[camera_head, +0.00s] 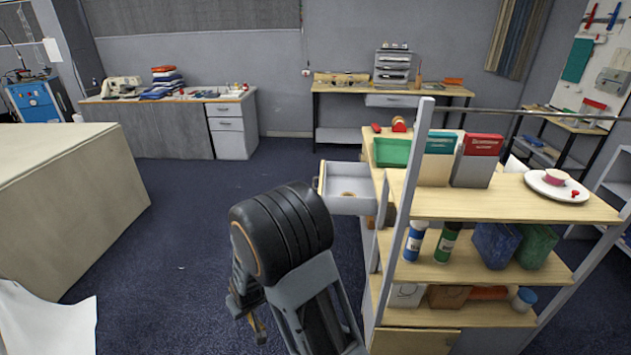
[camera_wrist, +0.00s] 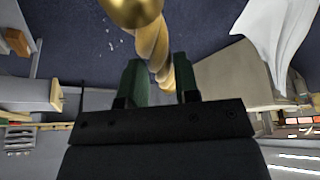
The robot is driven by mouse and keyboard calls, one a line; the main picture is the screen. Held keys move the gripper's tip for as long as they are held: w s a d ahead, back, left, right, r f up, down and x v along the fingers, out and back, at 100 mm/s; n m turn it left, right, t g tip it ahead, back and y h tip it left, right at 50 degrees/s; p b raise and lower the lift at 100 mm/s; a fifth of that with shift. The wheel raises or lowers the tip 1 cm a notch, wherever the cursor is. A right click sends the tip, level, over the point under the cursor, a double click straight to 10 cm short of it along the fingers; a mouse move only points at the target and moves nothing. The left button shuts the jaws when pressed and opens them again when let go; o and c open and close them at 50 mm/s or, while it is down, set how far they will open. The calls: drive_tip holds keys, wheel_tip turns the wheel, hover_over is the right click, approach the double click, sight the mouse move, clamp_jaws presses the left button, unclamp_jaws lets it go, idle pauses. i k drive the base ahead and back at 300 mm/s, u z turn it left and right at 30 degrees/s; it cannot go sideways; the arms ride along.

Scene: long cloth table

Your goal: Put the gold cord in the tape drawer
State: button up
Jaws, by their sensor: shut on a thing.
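The gold cord (camera_wrist: 153,45), a thick twisted piece with a shiny round gold end, is between the green fingers of my gripper (camera_wrist: 160,82) in the wrist view. My gripper is shut on it and holds it above the dark blue carpet. In the head view my arm hides most of the gripper and the cord. A pale drawer (camera_head: 350,205) stands pulled open at the left side of the wooden shelf unit, to the right of and beyond my arm. A small tan thing shows inside it. I cannot read a label that says whether it is the tape drawer.
The shelf unit (camera_head: 520,203) holds a green tray (camera_head: 392,152), boxes, bottles and a white plate (camera_head: 545,186). Its grey upright (camera_head: 408,190) stands close to my arm. A long cloth-covered table (camera_head: 70,190) is at left. Open carpet (camera_head: 200,200) lies between.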

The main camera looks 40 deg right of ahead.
sight(350, 189)
drive_tip(key=i, duration=3.7)
drive_tip(key=z, duration=3.15)
